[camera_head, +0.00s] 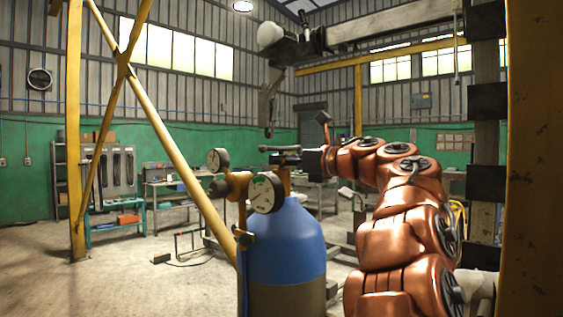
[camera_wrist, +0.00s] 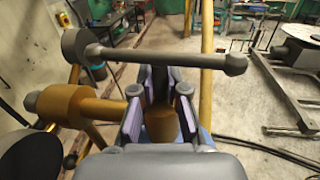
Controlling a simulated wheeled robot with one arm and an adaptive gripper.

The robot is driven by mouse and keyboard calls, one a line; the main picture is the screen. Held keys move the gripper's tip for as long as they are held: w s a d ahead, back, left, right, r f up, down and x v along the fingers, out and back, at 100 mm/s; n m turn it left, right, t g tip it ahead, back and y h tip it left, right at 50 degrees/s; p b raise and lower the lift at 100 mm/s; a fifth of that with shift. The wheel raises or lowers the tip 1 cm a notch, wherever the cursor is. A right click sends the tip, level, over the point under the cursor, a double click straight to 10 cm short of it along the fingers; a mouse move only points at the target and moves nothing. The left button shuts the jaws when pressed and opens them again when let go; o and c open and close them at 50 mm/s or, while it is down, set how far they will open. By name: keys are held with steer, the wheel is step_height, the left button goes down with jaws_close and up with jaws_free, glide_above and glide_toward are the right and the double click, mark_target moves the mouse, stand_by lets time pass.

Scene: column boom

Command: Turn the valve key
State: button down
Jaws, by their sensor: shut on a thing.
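The valve key is a dark grey bar with rounded ends (camera_wrist: 190,59); in the head view the bar (camera_head: 275,149) lies level above the valve. The key sits on top of a blue gas cylinder (camera_head: 287,243) with a brass valve and regulator (camera_head: 238,184). My gripper (camera_wrist: 160,88) has a finger on each side of the key's middle, under the bar, and is shut on it. In the head view my gripper (camera_head: 290,160) reaches in from the right. Brass valve body (camera_wrist: 160,126) shows between the fingers. The exact contact is partly hidden.
Two round gauges, a front one (camera_head: 266,193) and a rear one (camera_head: 218,160), stand close left of my gripper. A yellow diagonal brace (camera_head: 180,150) passes left of the cylinder. Workbenches (camera_head: 170,185) stand behind.

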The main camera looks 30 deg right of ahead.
steer(key=shift+n+y, duration=0.4)
steer(key=shift+y, duration=0.1)
steer(key=c, duration=1.2)
jaws_free()
steer(key=v, duration=1.2)
steer(key=shift+d+r, duration=0.1)
steer(key=shift+r, duration=0.1)
steer(key=shift+w+r, duration=0.1)
